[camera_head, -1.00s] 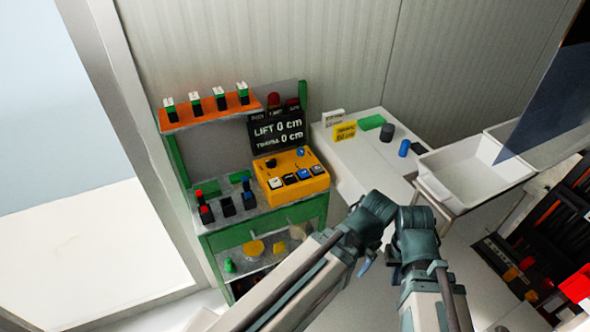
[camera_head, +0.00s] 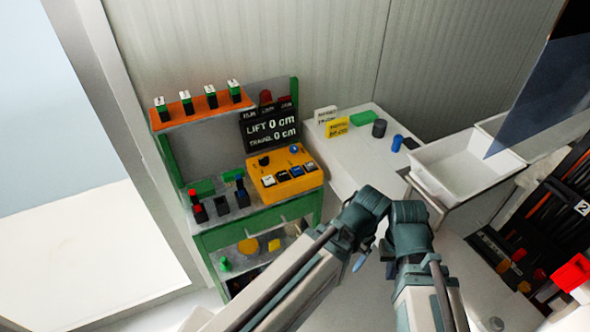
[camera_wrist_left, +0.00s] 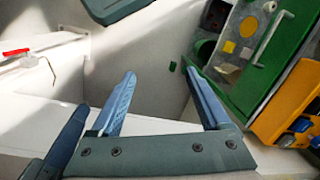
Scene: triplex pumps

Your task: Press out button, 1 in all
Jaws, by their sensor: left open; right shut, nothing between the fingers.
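The yellow-orange control box (camera_head: 285,186) stands on the green bench in the head view, with a row of several small square buttons (camera_head: 282,176) near its front edge. I cannot read which one is the out button. The box also shows at the right edge of the left wrist view (camera_wrist_left: 275,122), with blue button caps. My left gripper (camera_wrist_left: 160,72) is open and empty, apart from the box. My right gripper (camera_head: 389,268) is shut and empty beside the left one, right of and nearer than the bench. Both wrists partly hide their fingers in the head view.
A dark sign (camera_head: 271,131) reads "LIFT 0 cm" and "TRAVEL 0 cm". An orange shelf (camera_head: 203,107) holds several switches. A white bin (camera_head: 462,169) and a white table (camera_head: 352,164) stand right of the bench (camera_head: 262,216). A dark rack is at the far right.

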